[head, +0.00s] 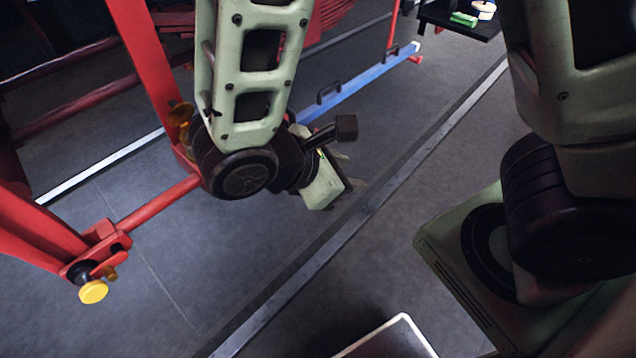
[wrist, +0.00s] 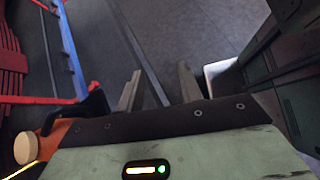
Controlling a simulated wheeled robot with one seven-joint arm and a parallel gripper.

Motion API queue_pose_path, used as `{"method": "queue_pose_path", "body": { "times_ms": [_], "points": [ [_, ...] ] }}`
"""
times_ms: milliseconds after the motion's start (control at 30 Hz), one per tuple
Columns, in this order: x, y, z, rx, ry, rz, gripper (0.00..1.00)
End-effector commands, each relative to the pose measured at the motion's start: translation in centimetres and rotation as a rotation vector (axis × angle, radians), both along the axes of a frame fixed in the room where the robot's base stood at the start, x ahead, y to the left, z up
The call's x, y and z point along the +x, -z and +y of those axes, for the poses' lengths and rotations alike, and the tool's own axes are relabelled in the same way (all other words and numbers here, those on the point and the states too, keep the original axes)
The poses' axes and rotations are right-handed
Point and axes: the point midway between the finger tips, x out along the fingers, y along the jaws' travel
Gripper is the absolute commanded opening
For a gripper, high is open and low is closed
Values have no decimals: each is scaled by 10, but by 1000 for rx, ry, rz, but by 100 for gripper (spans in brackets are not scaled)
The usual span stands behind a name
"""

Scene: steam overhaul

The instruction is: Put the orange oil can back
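I cannot make out the orange oil can with certainty in either view. My gripper (head: 350,170) is low over the grey floor, just beyond the red stand, and partly hidden by my own arm in the head view. In the wrist view, the two fingers of my gripper (wrist: 158,88) are apart, with only floor and a pale floor strip showing between them. An orange part with a pale round knob (wrist: 25,148) shows at the lower left of the wrist view; I cannot tell what it belongs to.
A red stand (head: 150,208) with a yellow knob (head: 93,291) is close on the left. A blue beam (head: 365,80) lies behind my gripper. A black table (head: 455,20) holds small items at the top right. A white-edged tray (head: 400,322) is at the bottom.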

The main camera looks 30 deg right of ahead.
Motion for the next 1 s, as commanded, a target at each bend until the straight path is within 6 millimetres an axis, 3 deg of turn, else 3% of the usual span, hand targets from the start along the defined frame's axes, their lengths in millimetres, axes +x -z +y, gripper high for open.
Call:
{"method": "queue_pose_path", "body": {
  "times_ms": [100, 200, 400, 600, 1000],
  "points": [
    [-30, -15, 13, 268, 241, -29, 36],
    [-48, -28, 32, 479, 426, -74, 36],
    [-58, -53, 64, 785, 675, -186, 36],
    [-57, -63, 75, 892, 759, -236, 36],
    [-57, -63, 75, 893, 762, -235, 36]
  ]
}}
